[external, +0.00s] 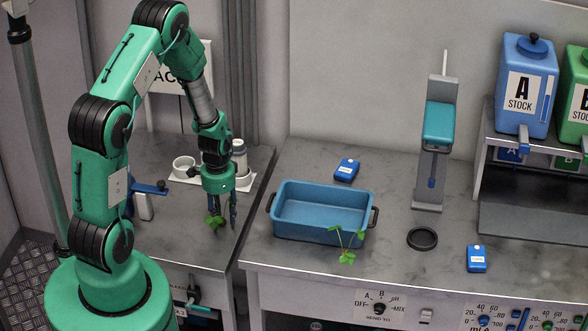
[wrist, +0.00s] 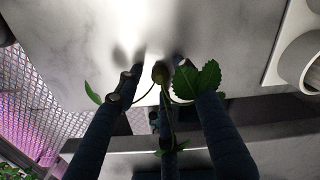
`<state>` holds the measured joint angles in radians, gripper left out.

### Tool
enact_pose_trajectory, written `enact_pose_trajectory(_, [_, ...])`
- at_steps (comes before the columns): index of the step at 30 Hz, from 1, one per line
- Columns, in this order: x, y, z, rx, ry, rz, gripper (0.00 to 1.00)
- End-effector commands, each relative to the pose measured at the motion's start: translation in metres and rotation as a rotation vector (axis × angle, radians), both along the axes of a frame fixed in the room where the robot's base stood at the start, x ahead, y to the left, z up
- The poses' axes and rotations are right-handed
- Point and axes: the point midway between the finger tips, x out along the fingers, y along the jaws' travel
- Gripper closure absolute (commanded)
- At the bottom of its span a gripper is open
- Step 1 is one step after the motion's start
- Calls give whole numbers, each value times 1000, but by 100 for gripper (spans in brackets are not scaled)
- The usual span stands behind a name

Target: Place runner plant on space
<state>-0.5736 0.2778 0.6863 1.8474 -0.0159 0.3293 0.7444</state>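My gripper (external: 221,226) points down over the left bench, its dark fingers closed around a small green runner plant (external: 213,222). In the wrist view the fingers (wrist: 165,85) come close together around thin stems, and a toothed leaf of the plant (wrist: 207,80) shows by the right finger. The exact contact is partly hidden by the fingers. A second green plant (external: 347,257) is at the front right of the blue tub (external: 300,236), its leaves in front of the tub's wall. No marked space can be told apart.
A white tray with cups (external: 184,166) stands behind my gripper. Blue boxes (external: 346,169), a black ring (external: 422,238) and a grey stand (external: 430,190) are on the right bench. Stock bottles (external: 525,85) stand at right.

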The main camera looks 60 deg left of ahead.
Motion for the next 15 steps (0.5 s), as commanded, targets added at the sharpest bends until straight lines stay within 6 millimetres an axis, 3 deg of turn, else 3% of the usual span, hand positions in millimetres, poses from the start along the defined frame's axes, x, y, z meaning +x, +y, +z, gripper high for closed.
enact_pose_trajectory(8, [1,1,32,2,-3,0,62])
enact_pose_trajectory(15, [1,1,72,2,-2,0,62])
